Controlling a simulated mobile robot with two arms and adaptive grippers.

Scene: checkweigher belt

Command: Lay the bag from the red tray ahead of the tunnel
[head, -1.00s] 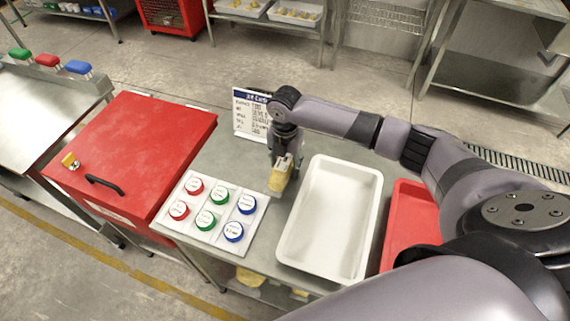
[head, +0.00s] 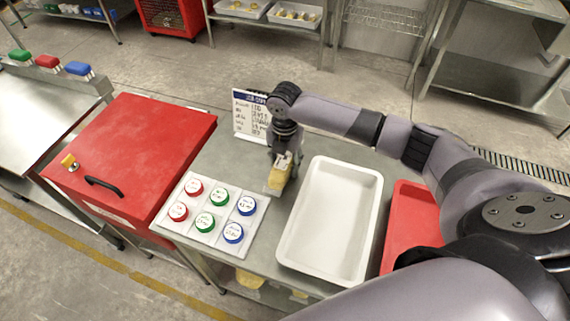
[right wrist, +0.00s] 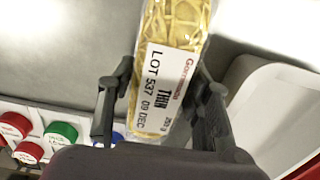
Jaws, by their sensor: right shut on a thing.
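My right gripper (head: 285,162) is shut on a clear bag of yellow pasta (head: 277,181), over the grey steel table just left of the white tray. In the right wrist view the bag (right wrist: 180,30) sits between the two fingers, its white label reading LOT 537, 09 DEC. I cannot tell whether its lower end touches the table. The red tray (head: 408,215) lies at the right, partly hidden by my arm; its visible part is empty. The red hood with a black handle (head: 140,145), perhaps the tunnel, is at the left. My left gripper is out of view.
An empty white tray (head: 376,200) stands between the bag and the red tray. A white panel (head: 217,240) with red, green and blue round caps lies left of the bag. A printed sign (head: 251,115) stands behind the gripper. Bare table shows around the bag.

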